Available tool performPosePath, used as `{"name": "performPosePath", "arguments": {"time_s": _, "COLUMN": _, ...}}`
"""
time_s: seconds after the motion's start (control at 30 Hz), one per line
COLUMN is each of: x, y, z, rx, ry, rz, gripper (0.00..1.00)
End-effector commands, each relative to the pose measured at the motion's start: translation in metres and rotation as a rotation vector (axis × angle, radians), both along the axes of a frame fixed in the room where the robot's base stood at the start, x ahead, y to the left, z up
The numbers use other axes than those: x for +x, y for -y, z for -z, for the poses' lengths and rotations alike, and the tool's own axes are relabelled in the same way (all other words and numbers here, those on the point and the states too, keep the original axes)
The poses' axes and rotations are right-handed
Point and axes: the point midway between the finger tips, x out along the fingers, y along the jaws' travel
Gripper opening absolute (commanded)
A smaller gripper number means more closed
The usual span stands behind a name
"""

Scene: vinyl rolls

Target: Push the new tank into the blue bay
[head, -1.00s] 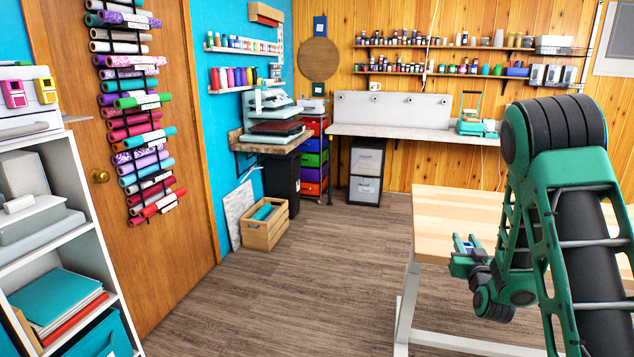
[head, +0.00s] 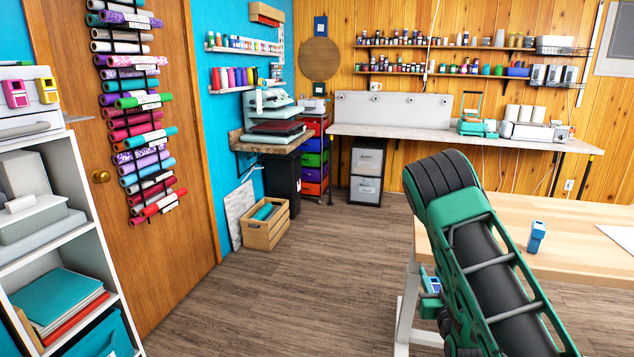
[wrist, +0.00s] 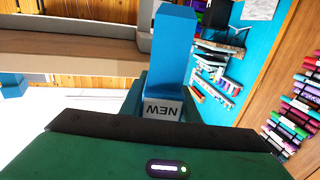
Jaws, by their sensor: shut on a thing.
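The new tank is a blue block with a white label reading NEW (wrist: 176,50), upside down in the wrist view. My gripper (wrist: 160,100) is shut on its labelled end, and the blue length sticks out beyond the fingers. In the head view my gripper (head: 430,284) shows only in part beside the table's left end; my arm hides the rest. A second small blue block (head: 537,237) stands on the wooden table, apart from my gripper. I cannot make out a blue bay in either view.
The wooden table (head: 590,216) is at the right, with a white sheet (head: 620,236) at its edge. A wooden crate (head: 265,224) stands on the floor by the blue wall. A white shelf unit (head: 68,190) is at the left. The floor between is clear.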

Motion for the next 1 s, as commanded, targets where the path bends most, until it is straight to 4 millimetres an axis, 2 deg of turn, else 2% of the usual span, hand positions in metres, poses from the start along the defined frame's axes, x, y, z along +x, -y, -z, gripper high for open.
{"name": "performPosePath", "arguments": {"time_s": 0.03, "x": -0.003, "y": -0.008, "z": 0.011, "rx": 0.000, "ry": -0.003, "rz": -0.012, "gripper": 0.07}}
{"name": "performPosePath", "arguments": {"time_s": 0.27, "x": -0.012, "y": -0.046, "z": 0.051, "rx": 0.002, "ry": -0.004, "rz": -0.066, "gripper": 0.07}}
{"name": "performPosePath", "arguments": {"time_s": 0.37, "x": -0.012, "y": -0.041, "z": 0.050, "rx": 0.003, "ry": -0.004, "rz": -0.057, "gripper": 0.07}}
{"name": "performPosePath", "arguments": {"time_s": 1.0, "x": -0.011, "y": -0.043, "z": 0.046, "rx": 0.001, "ry": 0.000, "rz": -0.062, "gripper": 0.07}}
